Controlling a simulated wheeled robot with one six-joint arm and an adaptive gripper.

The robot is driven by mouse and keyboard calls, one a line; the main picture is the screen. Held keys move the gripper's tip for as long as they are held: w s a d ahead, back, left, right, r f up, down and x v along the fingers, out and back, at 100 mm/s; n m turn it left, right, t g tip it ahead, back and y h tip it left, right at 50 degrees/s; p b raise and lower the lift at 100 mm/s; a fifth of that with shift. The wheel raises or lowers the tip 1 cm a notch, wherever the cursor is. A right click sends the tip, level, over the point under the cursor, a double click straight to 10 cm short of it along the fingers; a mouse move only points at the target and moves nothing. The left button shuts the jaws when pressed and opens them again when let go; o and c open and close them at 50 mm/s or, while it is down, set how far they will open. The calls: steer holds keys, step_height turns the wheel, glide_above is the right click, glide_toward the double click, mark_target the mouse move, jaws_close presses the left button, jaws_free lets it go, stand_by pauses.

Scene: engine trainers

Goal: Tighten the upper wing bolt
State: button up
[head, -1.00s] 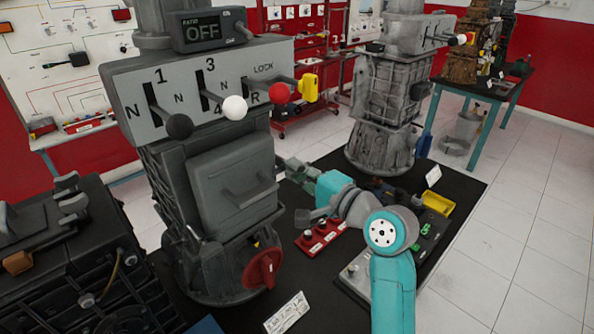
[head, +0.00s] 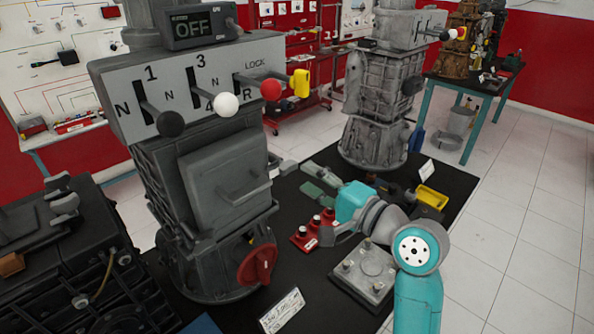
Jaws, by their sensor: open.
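The grey gearbox trainer (head: 222,190) stands on the dark table, left of my gripper, with a red knob (head: 257,265) low on its front. A small pale grey part (head: 284,167) sticks out at its right edge. I cannot tell whether this is the upper wing bolt. Grey wing-shaped pieces (head: 63,205) also show on the black engine at the left. My gripper (head: 307,179) is open, pointing left toward the gearbox, apart from the pale part. Its teal wrist hides part of the table behind it.
A red switch box (head: 313,230) and a grey plate with knobs (head: 366,273) lie below my gripper. A yellow tray (head: 431,198) is to the right. Another grey trainer (head: 378,105) stands behind. A paper label (head: 282,311) lies in front.

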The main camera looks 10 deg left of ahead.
steer(key=v, duration=0.5)
steer(key=shift+s+d, duration=0.2)
steer(key=shift+d, duration=0.05)
steer(key=s+d+f+m+t+h, duration=0.1)
steer(key=s+d+f+h, duration=0.3)
steer(key=f, duration=0.4)
steer(key=s+d+f+t+h, duration=0.25)
steer(key=s+f, duration=0.35)
steer(key=f, duration=0.3)
steer(key=s+d+f+m+t+h, duration=0.1)
steer(key=s+d+f+h, duration=0.3)
steer(key=f, duration=0.4)
steer(key=s+d+f+n+h, duration=0.1)
steer(key=s+d+f+n, duration=0.15)
steer(key=s, duration=0.55)
steer(key=s+d+f+n+h, duration=0.2)
steer(key=s+d, duration=0.1)
steer(key=s, duration=0.5)
steer(key=s+r+n, duration=0.3)
steer(key=s+n, duration=0.2)
steer(key=s, duration=0.8)
steer(key=shift+d+r+g+h, duration=0.3)
steer(key=shift+d+g+h, duration=0.05)
steer(key=shift+d, duration=0.1)
